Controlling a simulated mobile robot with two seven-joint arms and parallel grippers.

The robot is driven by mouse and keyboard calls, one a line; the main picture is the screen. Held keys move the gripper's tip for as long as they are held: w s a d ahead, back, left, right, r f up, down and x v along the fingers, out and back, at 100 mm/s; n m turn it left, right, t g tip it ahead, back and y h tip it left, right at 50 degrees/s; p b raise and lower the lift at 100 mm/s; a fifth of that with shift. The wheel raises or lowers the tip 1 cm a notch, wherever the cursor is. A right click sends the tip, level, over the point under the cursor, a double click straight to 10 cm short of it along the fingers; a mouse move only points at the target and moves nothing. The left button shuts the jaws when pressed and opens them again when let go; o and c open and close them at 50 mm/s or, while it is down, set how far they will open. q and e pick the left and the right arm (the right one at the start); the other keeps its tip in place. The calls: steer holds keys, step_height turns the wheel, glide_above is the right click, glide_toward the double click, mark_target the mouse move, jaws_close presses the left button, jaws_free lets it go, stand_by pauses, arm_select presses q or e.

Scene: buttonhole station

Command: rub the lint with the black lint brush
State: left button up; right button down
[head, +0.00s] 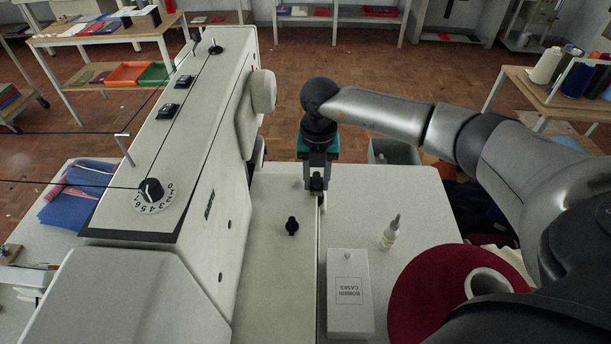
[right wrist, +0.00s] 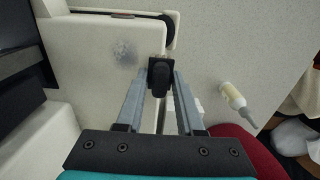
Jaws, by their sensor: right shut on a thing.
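My right gripper (head: 316,186) reaches down over the machine bed, to the right of the sewing machine's body. In the right wrist view its two grey fingers (right wrist: 160,92) are shut on the black lint brush (right wrist: 161,78). The lint (right wrist: 124,53) is a pale grey fuzzy patch on the light bed, left of and a little beyond the brush in that view. In the head view the lint is a faint smudge (head: 297,183) just left of the gripper. The brush looks apart from the lint; its lower end is hidden. My left gripper is not in view.
The sewing machine (head: 222,140) stands close on the left. A black knob (head: 292,226) rises from the bed. A bobbin cases box (head: 349,305), a small bottle (head: 391,232) and a red thread cone (head: 425,285) stand nearer and to the right.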

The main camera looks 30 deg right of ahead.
mark_target(288, 193)
steer(key=shift+s+a+p, duration=0.15)
steer(key=shift+s+p, duration=0.3)
steer(key=shift+p, duration=0.1)
steer(key=shift+w+a+r+b, duration=0.1)
steer(key=shift+w+a+b, duration=0.1)
steer(key=shift+w+a, duration=0.5)
steer(key=shift+w+a+r+b, duration=0.15)
steer(key=shift+w+a, duration=0.25)
steer(key=shift+a, duration=0.5)
steer(key=shift+w+a+f+b, duration=0.1)
steer(key=shift+w+a+b, duration=0.2)
steer(key=shift+a, duration=0.3)
steer(key=shift+w+a+f+b, duration=0.1)
steer(key=shift+w+a+b, duration=0.1)
steer(key=shift+w+a, duration=0.3)
steer(key=shift+s+a, duration=0.15)
steer(key=shift+a, duration=0.1)
